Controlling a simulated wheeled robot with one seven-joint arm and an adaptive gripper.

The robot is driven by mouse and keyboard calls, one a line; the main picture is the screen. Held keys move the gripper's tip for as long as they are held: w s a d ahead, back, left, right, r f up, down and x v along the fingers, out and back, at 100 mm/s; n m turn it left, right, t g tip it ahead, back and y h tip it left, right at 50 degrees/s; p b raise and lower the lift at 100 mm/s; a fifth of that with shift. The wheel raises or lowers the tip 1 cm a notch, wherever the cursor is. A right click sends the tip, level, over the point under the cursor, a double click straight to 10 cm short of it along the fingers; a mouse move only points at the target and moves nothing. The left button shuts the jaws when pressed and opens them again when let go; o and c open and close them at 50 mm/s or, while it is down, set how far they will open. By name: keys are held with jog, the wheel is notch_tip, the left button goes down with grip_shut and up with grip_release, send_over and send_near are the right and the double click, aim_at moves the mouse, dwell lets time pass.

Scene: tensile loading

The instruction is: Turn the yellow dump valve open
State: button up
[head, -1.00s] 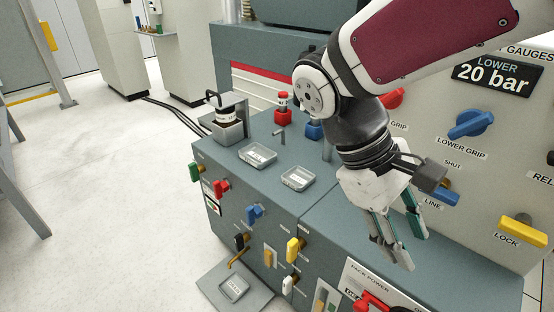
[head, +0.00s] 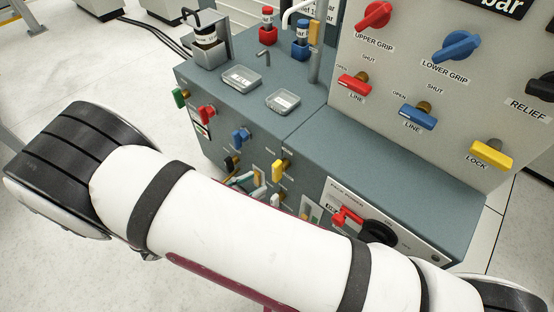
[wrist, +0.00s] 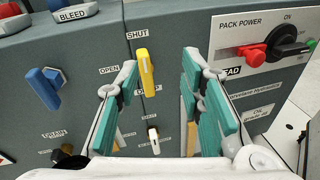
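The yellow dump valve handle (head: 281,170) sits on the front face of the grey cabinet. In the wrist view the handle (wrist: 146,70) stands upright below the SHUT label, with OPEN to its left; the label beneath it is partly covered. My gripper (wrist: 160,68) is open and empty, its teal fingers to the left and right of the handle. The handle lies between the fingers in the picture; I see no contact and cannot tell the depth gap. In the head view my arm hides most of the gripper; a teal bit (head: 240,180) shows left of the handle.
A blue drain handle (wrist: 45,87) is left of the valve and a white handle (wrist: 153,139) below it. A red switch (wrist: 252,53) with a black knob is at right. Another yellow handle, LOCK (head: 491,154), is on the upright panel. Small trays (head: 283,102) lie on the cabinet top.

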aim_at(274, 175)
notch_tip(274, 175, down, 5)
jog(key=s+a+n+t+y, duration=0.2)
jog(key=n+t, duration=0.1)
jog(key=n, duration=0.1)
jog(key=b+x, duration=0.2)
jog(key=x, duration=1.1)
jog(key=shift+w+f+b, duration=0.1)
jog(key=shift+b, duration=0.25)
grip_shut()
